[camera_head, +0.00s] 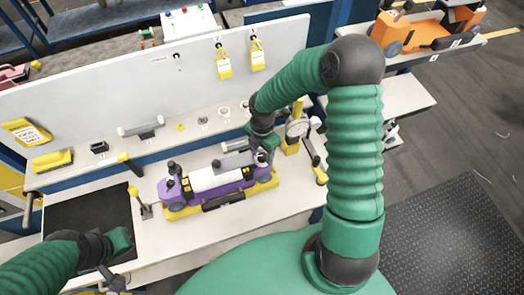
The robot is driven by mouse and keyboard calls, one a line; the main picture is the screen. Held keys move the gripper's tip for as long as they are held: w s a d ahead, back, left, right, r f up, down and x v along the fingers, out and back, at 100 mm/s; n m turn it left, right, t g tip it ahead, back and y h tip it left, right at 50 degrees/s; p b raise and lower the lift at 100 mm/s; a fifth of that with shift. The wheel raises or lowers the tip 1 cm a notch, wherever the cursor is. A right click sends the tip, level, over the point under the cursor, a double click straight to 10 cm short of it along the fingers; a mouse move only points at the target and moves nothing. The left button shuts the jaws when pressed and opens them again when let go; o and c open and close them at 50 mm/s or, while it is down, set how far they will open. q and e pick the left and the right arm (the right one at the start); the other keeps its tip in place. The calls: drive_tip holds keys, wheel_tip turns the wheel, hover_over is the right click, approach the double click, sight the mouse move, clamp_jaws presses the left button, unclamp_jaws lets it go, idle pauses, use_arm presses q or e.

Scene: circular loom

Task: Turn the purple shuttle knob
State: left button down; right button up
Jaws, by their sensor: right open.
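The purple shuttle (181,190) lies on a yellow base on the white bench, with a white roll (214,177) along its middle. A dark knob (172,168) stands up at its left end. My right gripper (262,157) is open at the shuttle's right end, close above it. The gripper and wrist partly cover that end, so I cannot tell whether it touches a knob there. My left gripper (115,280) is low at the left, near the black mat and apart from the shuttle; its jaws are too unclear to read.
A black mat (88,212) lies left of the shuttle, with a yellow-handled lever (142,203) between them. A gauge (297,128) stands to the right. A grey panel with yellow tags (224,68) rises behind. The bench front before the shuttle is clear.

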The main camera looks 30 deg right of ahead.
drive_tip(key=shift+s+a, duration=0.1)
drive_tip(key=shift+s, duration=0.3)
drive_tip(key=shift+w+f, duration=0.15)
drive_tip(key=shift+w, duration=0.15)
drive_tip(key=c, duration=0.6)
clamp_jaws()
use_arm(q)
drive_tip(key=shift+s+a+r, duration=0.1)
drive_tip(key=shift+s+a, duration=0.05)
drive_tip(key=shift+s, duration=0.15)
